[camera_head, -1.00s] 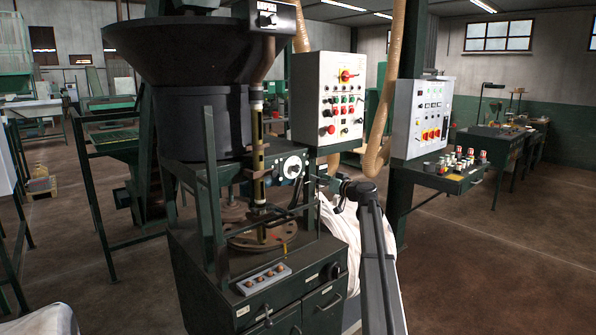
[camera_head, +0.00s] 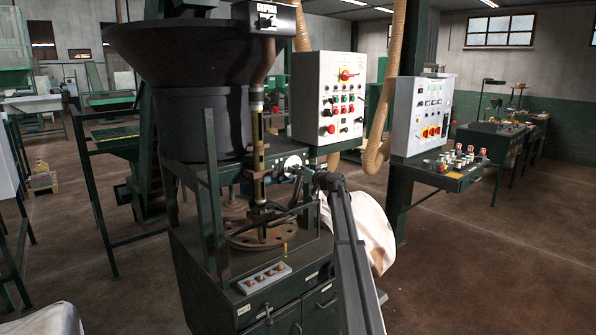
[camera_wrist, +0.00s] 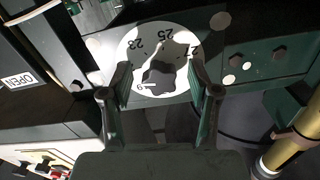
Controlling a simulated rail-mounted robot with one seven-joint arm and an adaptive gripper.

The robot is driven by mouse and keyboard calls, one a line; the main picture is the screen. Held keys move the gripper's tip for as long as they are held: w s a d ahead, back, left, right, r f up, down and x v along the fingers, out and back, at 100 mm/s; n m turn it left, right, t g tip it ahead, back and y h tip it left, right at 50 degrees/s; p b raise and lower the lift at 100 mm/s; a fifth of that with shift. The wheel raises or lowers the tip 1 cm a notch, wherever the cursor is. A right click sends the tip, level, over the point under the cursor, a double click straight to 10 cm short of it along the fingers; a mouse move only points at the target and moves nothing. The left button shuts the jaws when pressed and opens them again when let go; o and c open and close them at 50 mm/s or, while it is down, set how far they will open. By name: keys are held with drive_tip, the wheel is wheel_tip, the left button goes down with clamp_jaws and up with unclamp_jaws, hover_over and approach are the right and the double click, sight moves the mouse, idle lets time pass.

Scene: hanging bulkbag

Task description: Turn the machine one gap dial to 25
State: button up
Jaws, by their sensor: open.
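The gap dial is a white round face (camera_wrist: 135,45) with a dark knob (camera_wrist: 159,78) at its centre in the wrist view. The numbers 23, 25 and 27 show along its far rim. A thin pale line runs from the knob towards the rim near 25 and 27, but I cannot read the exact setting. My gripper (camera_wrist: 160,67) is open, with one finger on each side of the knob; contact is unclear. In the head view the dial (camera_head: 292,162) is small on the machine, partly covered by my gripper (camera_head: 303,170).
Bolt heads (camera_wrist: 250,52) sit on the plate right of the dial. A white control box (camera_head: 328,95) hangs behind the dial in the head view.

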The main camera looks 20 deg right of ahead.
clamp_jaws()
drive_tip(key=c, duration=1.2)
unclamp_jaws()
drive_tip(key=shift+m+b, duration=0.4)
drive_tip(key=shift+o, duration=0.2)
drive_tip(key=m, duration=0.4)
drive_tip(key=m+b, duration=0.1)
drive_tip(key=m, duration=0.4)
drive_tip(key=m+b, duration=0.1)
drive_tip(key=m, duration=0.3)
drive_tip(key=shift+a+r+m, duration=0.15)
drive_tip(key=shift+r+m, duration=0.15)
drive_tip(key=shift+r, duration=0.05)
drive_tip(key=m+p, duration=0.1)
drive_tip(key=m, duration=0.4)
drive_tip(key=shift+p, duration=0.35)
drive_tip(key=shift+m, duration=0.4)
